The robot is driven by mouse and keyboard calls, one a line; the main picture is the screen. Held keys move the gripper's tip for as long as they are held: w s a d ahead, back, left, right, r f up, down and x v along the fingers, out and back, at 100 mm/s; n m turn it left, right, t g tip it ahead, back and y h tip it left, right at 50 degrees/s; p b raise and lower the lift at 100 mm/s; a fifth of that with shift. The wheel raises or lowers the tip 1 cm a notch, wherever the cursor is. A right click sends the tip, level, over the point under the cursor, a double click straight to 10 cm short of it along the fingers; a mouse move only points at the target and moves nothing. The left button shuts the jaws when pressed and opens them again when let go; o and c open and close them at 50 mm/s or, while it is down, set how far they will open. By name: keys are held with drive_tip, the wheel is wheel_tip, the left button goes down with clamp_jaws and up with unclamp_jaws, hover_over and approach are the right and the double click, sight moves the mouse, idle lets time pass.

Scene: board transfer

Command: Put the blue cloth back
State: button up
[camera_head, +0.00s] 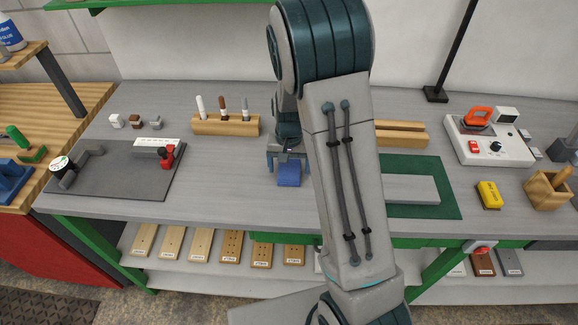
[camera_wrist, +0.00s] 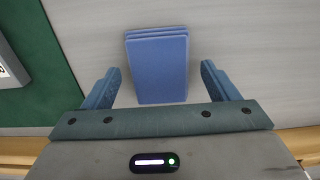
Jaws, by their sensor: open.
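The blue cloth (camera_head: 289,178) lies folded on the grey workbench, near the middle. In the wrist view the cloth (camera_wrist: 158,68) shows as a stack of folded layers lying flat. My gripper (camera_head: 288,163) is above and behind the cloth in the head view. In the wrist view my gripper (camera_wrist: 160,85) is open, with one finger on each side of the cloth and a gap to both. It holds nothing.
A green mat (camera_head: 449,190) with a grey block (camera_head: 411,189) lies to the right, partly behind my arm. A wooden marker holder (camera_head: 226,125) stands at left, a dark mat (camera_head: 100,180) farther left.

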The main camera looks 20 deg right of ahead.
sight(289, 170)
wheel_tip(289, 170, up, 11)
drive_tip(key=b, duration=0.1)
drive_tip(key=s+r+n+t, duration=0.1)
drive_tip(key=s+r, duration=0.3)
drive_tip(key=s, duration=0.6)
drive_tip(key=s+r+n+t, duration=0.2)
drive_tip(key=s+r, duration=0.2)
drive_tip(key=s, duration=0.7)
drive_tip(key=shift+n+t, duration=0.3)
drive_tip(key=shift+r, duration=0.1)
